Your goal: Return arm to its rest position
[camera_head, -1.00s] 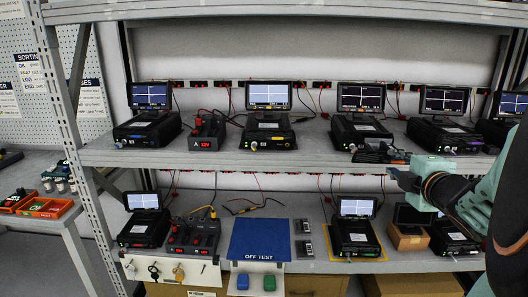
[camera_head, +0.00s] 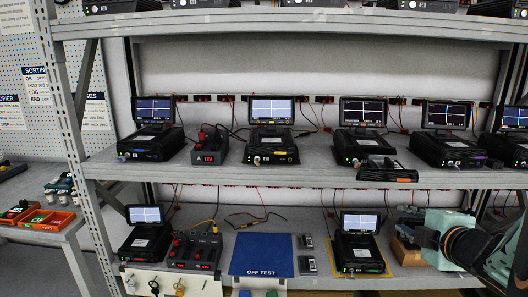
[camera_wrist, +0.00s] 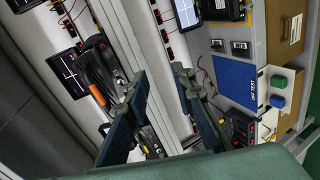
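My gripper (camera_head: 424,237) is at the right in the head view, in front of the lower shelf's right part. My teal and black arm comes in from the right edge. In the wrist view the two dark teal fingers of my gripper (camera_wrist: 162,75) stand apart, and I see nothing held between them. The wrist view is strongly tilted, with the rack's shelves and devices behind the fingers.
The middle shelf (camera_head: 220,176) holds several black units with screens. A flat black and orange unit (camera_head: 388,173) lies at its front edge. The lower shelf carries a blue OFF TEST mat (camera_head: 262,254) and a unit on a yellow mat (camera_head: 357,246). Orange bins (camera_head: 45,218) stand at left.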

